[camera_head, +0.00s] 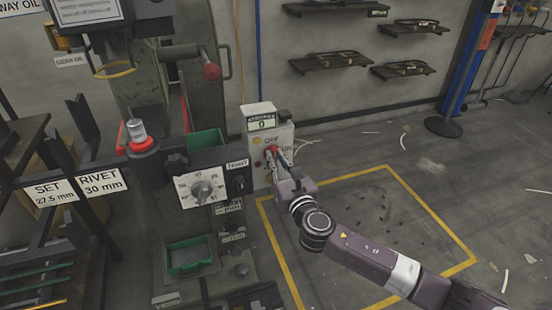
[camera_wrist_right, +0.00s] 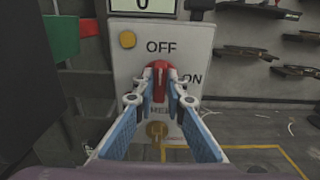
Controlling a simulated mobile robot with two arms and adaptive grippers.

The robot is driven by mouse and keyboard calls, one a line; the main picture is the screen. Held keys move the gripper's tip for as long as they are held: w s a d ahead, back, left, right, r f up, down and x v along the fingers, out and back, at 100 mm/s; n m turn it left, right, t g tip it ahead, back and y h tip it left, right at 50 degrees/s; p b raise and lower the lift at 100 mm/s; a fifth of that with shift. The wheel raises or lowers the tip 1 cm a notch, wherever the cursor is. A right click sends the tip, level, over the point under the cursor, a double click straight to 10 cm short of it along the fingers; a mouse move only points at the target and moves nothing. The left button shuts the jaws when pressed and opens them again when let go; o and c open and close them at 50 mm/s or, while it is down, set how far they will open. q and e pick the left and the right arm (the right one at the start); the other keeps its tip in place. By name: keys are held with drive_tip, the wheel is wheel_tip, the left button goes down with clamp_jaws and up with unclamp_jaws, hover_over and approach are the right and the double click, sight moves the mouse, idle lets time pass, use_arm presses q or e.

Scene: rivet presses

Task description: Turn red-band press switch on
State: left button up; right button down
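The press (camera_head: 205,160) at the left has a red band (camera_head: 141,145) around its post. Its white control box (camera_head: 256,140) carries a red rotary switch (camera_wrist_right: 160,80) with OFF above it and ON to its right. In the right wrist view the switch handle stands about upright, towards OFF. My right gripper (camera_head: 273,158) is at the front of the box. In the right wrist view its two blue-padded fingers (camera_wrist_right: 160,88) close in on both sides of the red handle and appear to touch it. My left gripper is out of view.
The box also has a counter display reading 0 (camera_head: 261,123), a yellow button (camera_wrist_right: 127,40) and a brass-coloured knob (camera_wrist_right: 156,130). A dial panel (camera_head: 203,187) and a green bin (camera_head: 188,256) are on the press.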

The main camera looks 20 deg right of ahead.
idle(0.4)
drive_tip(key=shift+m, duration=0.7)
drive_tip(key=shift+d+m, duration=0.1)
drive_tip(key=shift+m, duration=1.1)
drive_tip(key=m, duration=0.3)
drive_tip(key=shift+m, duration=0.3)
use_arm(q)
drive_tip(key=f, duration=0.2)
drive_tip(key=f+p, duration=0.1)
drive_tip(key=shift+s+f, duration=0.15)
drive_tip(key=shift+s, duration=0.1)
use_arm(e)
drive_tip(key=m, duration=1)
drive_tip(key=shift+d+f+m, duration=0.2)
drive_tip(key=shift+f+m, duration=0.1)
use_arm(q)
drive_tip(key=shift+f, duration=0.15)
